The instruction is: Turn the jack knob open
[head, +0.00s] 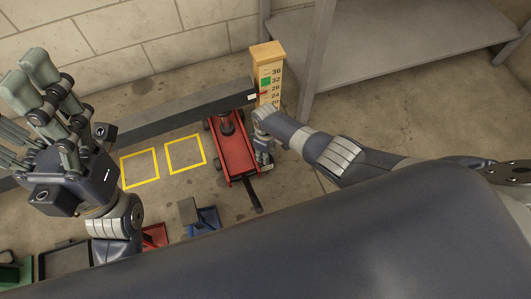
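The red floor jack (235,152) stands on the concrete floor under a grey beam (175,110). Its short black handle (252,196) points toward me. My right gripper (264,152) reaches down at the jack's right edge, close to its handle end. Its fingers hide that part, and I cannot make out the knob or whether the fingers touch it. Whether this gripper is open or shut is unclear. My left gripper (42,112) is raised at the left with its fingers spread, open and empty, away from the jack.
A wooden post with a height scale (268,75) stands behind the jack. A grey metal shelf (400,40) is at the back right. Two yellow floor squares (140,168) lie left of the jack. Blue (204,219) and red (154,236) stands are nearer. Floor at the right is clear.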

